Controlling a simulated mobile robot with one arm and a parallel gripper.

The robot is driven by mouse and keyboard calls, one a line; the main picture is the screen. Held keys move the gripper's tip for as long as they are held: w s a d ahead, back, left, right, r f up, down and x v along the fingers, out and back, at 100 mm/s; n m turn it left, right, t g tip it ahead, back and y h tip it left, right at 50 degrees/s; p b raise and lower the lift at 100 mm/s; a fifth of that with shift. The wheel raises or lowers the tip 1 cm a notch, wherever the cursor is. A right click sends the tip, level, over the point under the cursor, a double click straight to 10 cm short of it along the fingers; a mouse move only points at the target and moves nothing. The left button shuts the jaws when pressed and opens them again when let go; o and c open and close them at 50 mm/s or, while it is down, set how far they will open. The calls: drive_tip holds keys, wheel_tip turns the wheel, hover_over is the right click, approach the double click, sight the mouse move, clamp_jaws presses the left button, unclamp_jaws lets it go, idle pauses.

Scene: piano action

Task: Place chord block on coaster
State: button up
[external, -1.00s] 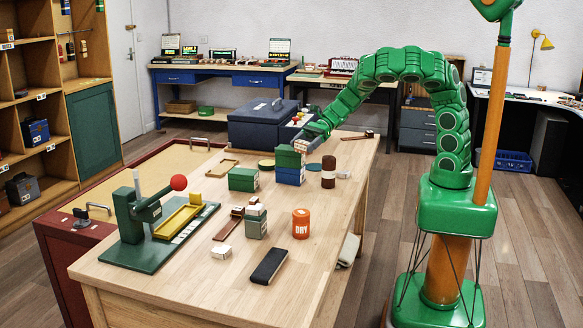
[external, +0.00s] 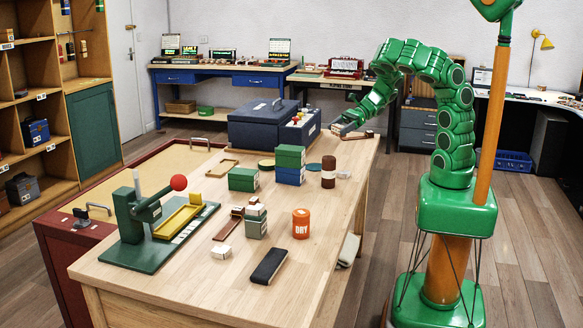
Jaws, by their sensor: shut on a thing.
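My gripper (external: 341,130) is low over the far right end of the workbench, beside a brown wooden piece (external: 362,135). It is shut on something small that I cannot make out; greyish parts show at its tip. No block carries a readable chord mark. A green block (external: 290,156) sits on a blue block (external: 289,176), and another green block (external: 243,179) stands to their left. A grey-green block (external: 255,226) stands nearer. Two flat round discs look like coasters: an olive one (external: 266,164) left of the stack and a teal one (external: 314,167) right of it.
A large blue case (external: 262,128) stands behind the blocks. A brown cylinder (external: 328,172), an orange pot (external: 301,223), a dark felt-like bar (external: 269,266) and a green press (external: 150,232) with a red ball stand on the bench (external: 330,250). The right front bench top is mostly clear.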

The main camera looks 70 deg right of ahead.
drive_tip(key=s+d, duration=0.2)
hover_over(316, 166)
drive_tip(key=shift+m+t, duration=0.3)
drive_tip(key=shift+s+a+f, duration=0.15)
drive_tip(key=shift+f, duration=3.4)
drive_tip(key=shift+s+a+f, duration=0.1)
drive_tip(key=shift+f, duration=3.4)
drive_tip(key=shift+f, duration=0.1)
drive_tip(key=shift+w+f, duration=0.1)
drive_tip(key=shift+w, duration=0.1)
drive_tip(key=shift+f, duration=1.5)
drive_tip(key=shift+f, duration=0.1)
drive_tip(key=o, duration=1)
